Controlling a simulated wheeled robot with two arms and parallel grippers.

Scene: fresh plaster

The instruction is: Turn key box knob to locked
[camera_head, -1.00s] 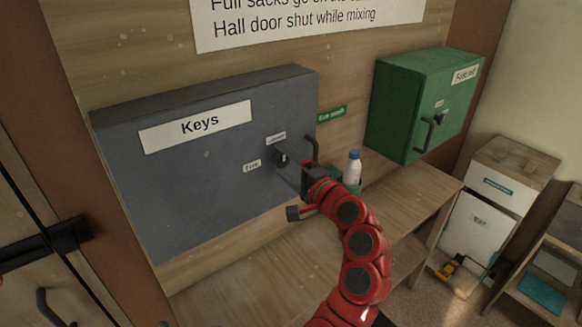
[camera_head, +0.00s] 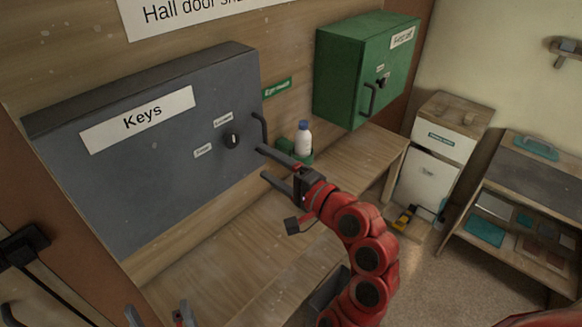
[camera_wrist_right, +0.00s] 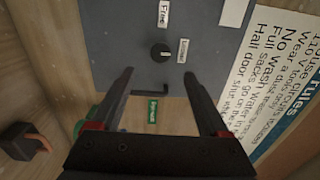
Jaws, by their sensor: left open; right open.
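The grey key box (camera_head: 130,190), labelled Keys, hangs on the wooden wall at left. Its round dark knob (camera_head: 232,140) sits between a Free label (camera_head: 203,150) and another label, probably Locked (camera_head: 223,120). The knob also shows in the right wrist view (camera_wrist_right: 162,53); its small white mark appears to face the Locked label (camera_wrist_right: 183,51). A dark handle (camera_head: 260,129) is beside the knob. My right gripper (camera_head: 263,162) is open and empty, in front of the box's right edge, apart from the knob. My left gripper (camera_head: 157,310) is open, only its fingertips showing at the bottom edge.
A green first-aid box (camera_head: 350,75) hangs to the right. A white bottle with a blue cap (camera_head: 303,140) stands in a green holder behind my right gripper. A wooden bench (camera_head: 215,240) runs below. A white cabinet (camera_head: 432,180) and a shelf unit (camera_head: 535,190) stand right.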

